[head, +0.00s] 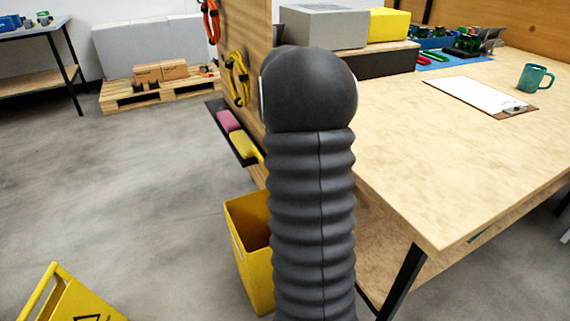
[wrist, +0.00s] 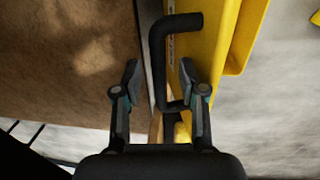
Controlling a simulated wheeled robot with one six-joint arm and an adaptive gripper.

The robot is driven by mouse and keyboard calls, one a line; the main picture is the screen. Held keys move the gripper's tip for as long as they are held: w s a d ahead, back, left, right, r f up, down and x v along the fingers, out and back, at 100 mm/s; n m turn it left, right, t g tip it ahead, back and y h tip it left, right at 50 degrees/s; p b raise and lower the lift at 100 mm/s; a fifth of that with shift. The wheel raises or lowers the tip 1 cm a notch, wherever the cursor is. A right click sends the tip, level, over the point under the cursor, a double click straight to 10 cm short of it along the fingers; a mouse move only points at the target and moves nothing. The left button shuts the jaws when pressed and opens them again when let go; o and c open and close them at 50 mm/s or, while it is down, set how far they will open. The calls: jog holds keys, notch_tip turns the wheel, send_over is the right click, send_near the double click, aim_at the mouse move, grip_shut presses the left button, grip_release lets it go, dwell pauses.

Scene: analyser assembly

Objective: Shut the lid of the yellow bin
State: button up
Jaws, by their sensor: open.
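The yellow bin (head: 245,255) stands on the floor beside the workbench in the head view. Its top is open and its dark inside shows; my arm hides its right part, and no lid can be made out there. In the wrist view a yellow panel (wrist: 208,45), seemingly part of the bin or its lid, fills the upper middle right. A black bent handle (wrist: 156,62) lies in front of its left edge. My gripper (wrist: 159,75) is open, with the handle between its two fingers. Contact cannot be told. The gripper is hidden in the head view.
The workbench (head: 450,150) stands right of the bin, with a clipboard (head: 482,95) and mug (head: 535,77). A wooden panel (head: 243,60) with hanging cables and a small shelf (head: 234,135) is behind. A yellow floor sign (head: 75,300) stands at lower left.

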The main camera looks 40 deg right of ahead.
jog(key=shift+c, duration=0.2)
grip_shut()
